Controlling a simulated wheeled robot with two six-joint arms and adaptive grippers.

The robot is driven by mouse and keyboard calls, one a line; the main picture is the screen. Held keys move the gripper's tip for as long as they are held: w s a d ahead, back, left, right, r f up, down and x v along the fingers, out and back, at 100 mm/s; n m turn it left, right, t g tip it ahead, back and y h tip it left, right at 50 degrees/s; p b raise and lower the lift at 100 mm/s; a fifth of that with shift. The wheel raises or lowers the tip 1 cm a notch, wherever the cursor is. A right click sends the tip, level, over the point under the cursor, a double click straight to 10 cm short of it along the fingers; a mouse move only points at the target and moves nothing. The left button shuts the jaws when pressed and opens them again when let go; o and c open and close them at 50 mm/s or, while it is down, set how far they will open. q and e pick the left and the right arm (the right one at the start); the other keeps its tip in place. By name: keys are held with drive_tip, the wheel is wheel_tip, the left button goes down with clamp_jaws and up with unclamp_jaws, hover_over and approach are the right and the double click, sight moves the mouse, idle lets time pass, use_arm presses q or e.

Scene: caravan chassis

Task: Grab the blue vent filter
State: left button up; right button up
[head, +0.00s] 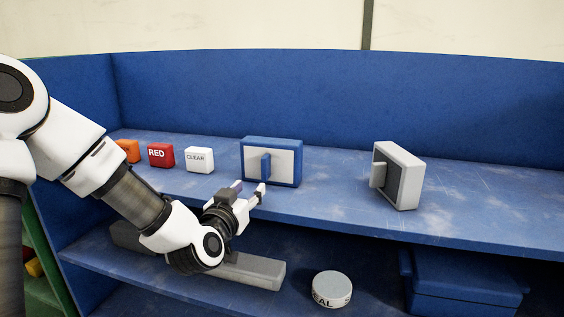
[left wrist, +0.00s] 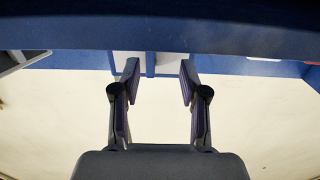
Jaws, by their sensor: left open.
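The blue vent filter (head: 298,164) stands upright on the upper shelf, a blue frame with a white face and an upright blue handle (head: 266,165). My left gripper (head: 249,188) is open and empty, in front of the filter and a little below its handle in the head view. In the left wrist view, which looks upside down, the open fingers (left wrist: 159,68) spread to either side of the blue handle (left wrist: 150,64), apart from it. Much of the filter is cut off there by a blue band. My right gripper is not in view.
A grey-white filter (head: 408,180) stands to the right on the same blue shelf (head: 480,215). Orange, red (head: 160,155) and white CLEAR (head: 199,160) blocks stand to the left. Below are a grey bar (head: 255,270), a round tin (head: 332,287) and a blue box (head: 465,285).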

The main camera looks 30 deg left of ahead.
sight(264, 176)
use_arm(q)
drive_tip(key=shift+w+d+r+p, duration=0.15)
drive_tip(key=shift+w+p, duration=0.2)
drive_tip(key=shift+w, duration=0.9)
drive_tip(key=shift+w+r+p, duration=0.7)
drive_tip(key=shift+w+p, duration=0.2)
drive_tip(key=shift+p, duration=0.2)
drive_tip(key=w, duration=0.2)
drive_tip(key=w+f, duration=0.1)
drive_tip(key=shift+w+a+p, duration=0.25)
drive_tip(key=shift+a+p, duration=0.1)
drive_tip(key=shift+a, duration=0.05)
drive_tip(key=shift+w+f, duration=0.2)
drive_tip(key=shift+w, duration=0.1)
drive_tip(key=shift+s+r, duration=0.2)
drive_tip(key=shift+s, duration=0.15)
drive_tip(key=shift+c, duration=1)
drive_tip(key=shift+s+r, duration=0.1)
drive_tip(key=shift+s, duration=0.1)
drive_tip(key=c, duration=0.5)
clamp_jaws()
drive_tip(key=shift+w, duration=0.1)
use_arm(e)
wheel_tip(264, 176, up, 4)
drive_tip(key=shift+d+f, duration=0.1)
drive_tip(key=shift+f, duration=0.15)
use_arm(q)
drive_tip(key=shift+w, duration=0.1)
